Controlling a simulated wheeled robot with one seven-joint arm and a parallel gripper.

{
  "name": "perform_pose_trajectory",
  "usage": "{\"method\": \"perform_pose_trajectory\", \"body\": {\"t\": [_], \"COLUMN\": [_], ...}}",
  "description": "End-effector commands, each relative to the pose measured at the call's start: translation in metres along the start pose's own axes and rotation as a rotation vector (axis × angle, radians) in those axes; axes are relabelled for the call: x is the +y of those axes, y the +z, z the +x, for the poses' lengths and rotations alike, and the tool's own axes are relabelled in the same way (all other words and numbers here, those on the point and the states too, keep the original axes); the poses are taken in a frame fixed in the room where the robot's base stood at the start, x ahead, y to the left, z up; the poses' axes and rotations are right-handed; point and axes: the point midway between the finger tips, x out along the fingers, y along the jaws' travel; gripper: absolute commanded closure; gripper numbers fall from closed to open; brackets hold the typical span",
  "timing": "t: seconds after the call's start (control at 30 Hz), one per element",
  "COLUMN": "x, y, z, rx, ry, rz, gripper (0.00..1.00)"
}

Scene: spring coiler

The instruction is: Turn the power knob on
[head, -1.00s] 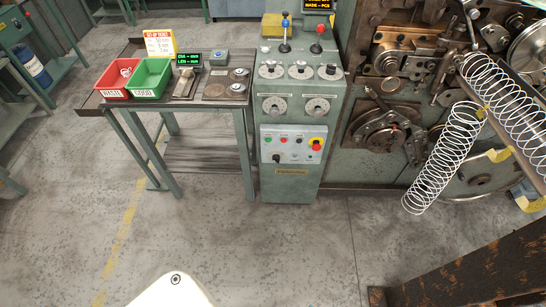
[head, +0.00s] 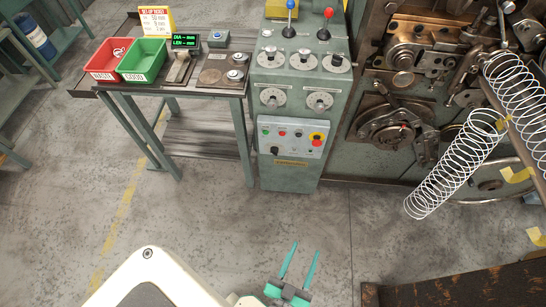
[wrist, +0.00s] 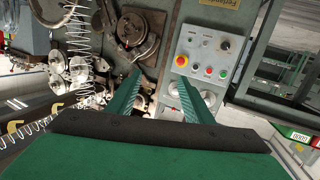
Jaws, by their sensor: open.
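The control panel (head: 291,137) is a light grey plate on the front of a green machine cabinet. A small black knob (head: 274,150) sits at its lower left, and I take it for the power knob. In the wrist view the panel is turned upside down, with the black knob (wrist: 225,45) at the upper right. I cannot tell the knob's setting. My gripper (head: 305,248) has teal fingers, is open and empty, and is low in front of the cabinet, well apart from the panel. In the wrist view its fingers (wrist: 160,76) point towards the machine.
A red-and-yellow button (head: 317,139) and small coloured buttons share the panel. Dials (head: 272,98) and levers are above. To the left, a table holds a red bin (head: 107,61) and a green bin (head: 143,61). Wire springs (head: 455,165) hang at right. A rusty beam (head: 455,286) lies lower right.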

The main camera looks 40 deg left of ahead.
Motion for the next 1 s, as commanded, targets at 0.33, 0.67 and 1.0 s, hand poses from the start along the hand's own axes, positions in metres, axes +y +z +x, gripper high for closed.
{"method": "perform_pose_trajectory", "body": {"t": [0.33,0.67,1.0], "x": [-0.076,-0.187,-0.239], "y": [0.055,0.071,0.069], "z": [0.128,0.225,0.256], "rx": [0.099,0.153,0.164], "ry": [-0.141,-0.225,-0.249], "rz": [-0.071,-0.115,-0.131], "gripper": [0.53,0.53,0.53]}}
